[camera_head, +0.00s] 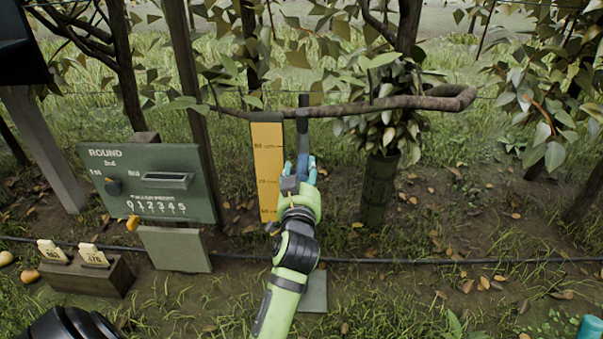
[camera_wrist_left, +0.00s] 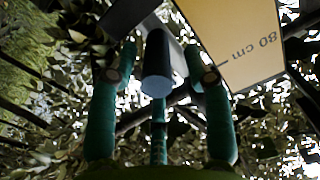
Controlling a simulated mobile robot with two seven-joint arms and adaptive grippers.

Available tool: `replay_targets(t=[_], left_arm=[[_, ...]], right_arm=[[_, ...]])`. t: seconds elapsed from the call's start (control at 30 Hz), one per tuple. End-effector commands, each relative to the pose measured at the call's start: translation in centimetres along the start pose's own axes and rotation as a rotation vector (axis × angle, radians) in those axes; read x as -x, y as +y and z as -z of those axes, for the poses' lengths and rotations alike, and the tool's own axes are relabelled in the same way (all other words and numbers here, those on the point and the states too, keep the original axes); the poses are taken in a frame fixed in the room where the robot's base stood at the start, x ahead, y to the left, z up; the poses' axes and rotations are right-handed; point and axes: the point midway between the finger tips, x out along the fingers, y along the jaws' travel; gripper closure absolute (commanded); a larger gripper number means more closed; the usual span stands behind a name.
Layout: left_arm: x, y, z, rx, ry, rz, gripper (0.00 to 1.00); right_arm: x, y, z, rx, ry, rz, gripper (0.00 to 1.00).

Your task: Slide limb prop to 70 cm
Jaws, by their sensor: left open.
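The limb prop (camera_head: 303,143) is a dark upright post below the bent branch (camera_head: 390,104). The yellow height scale (camera_head: 268,160) stands just left of it, with marks reading 80, 70 and 60 cm. My left gripper (camera_head: 303,170) is at the prop, to the right of the scale between the 80 and 70 marks, and hides part of the post. In the left wrist view its teal fingers (camera_wrist_left: 160,62) are open on both sides of a dark cylinder with a pale end (camera_wrist_left: 158,86). The scale (camera_wrist_left: 245,40) shows its 80 cm mark there.
A green panel marked ROUND (camera_head: 105,190) stands at left, with a wooden block (camera_head: 85,277) holding tags in front. A dark hose (camera_head: 420,261) crosses the ground. A trunk with leaves (camera_head: 377,190) stands right of the prop.

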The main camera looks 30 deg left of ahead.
Motion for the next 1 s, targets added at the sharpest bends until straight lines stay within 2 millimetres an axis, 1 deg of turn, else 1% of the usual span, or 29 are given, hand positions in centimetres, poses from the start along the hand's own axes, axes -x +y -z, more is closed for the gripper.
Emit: replay_targets(t=[0.07, 0.17, 0.4, 0.53, 0.7, 1.0], left_arm=[[0.0, -0.1, 0.5, 0.001, 0.001, 0.001, 0.51], [0.0, -0.4, 1.8, 0.002, 0.004, 0.002, 0.51], [0.0, -1.4, 7.1, 0.006, 0.022, 0.003, 0.51], [0.0, -1.8, 9.1, 0.005, 0.023, 0.003, 0.51], [0.0, -2.1, 10.3, 0.003, 0.021, 0.003, 0.51], [0.0, -2.1, 10.5, 0.002, 0.019, 0.002, 0.51]], right_arm=[[0.0, 0.0, 0.0, 0.001, 0.001, 0.0, 0.6], [0.0, 0.0, 0.0, 0.001, 0.001, 0.0, 0.6], [0.0, 0.0, 0.0, 0.0, 0.0, -0.001, 0.6], [0.0, 0.0, 0.0, 0.0, 0.0, -0.001, 0.6], [0.0, 0.0, 0.0, 0.0, 0.0, -0.001, 0.6], [0.0, 0.0, 0.0, 0.0, 0.0, -0.001, 0.6]])
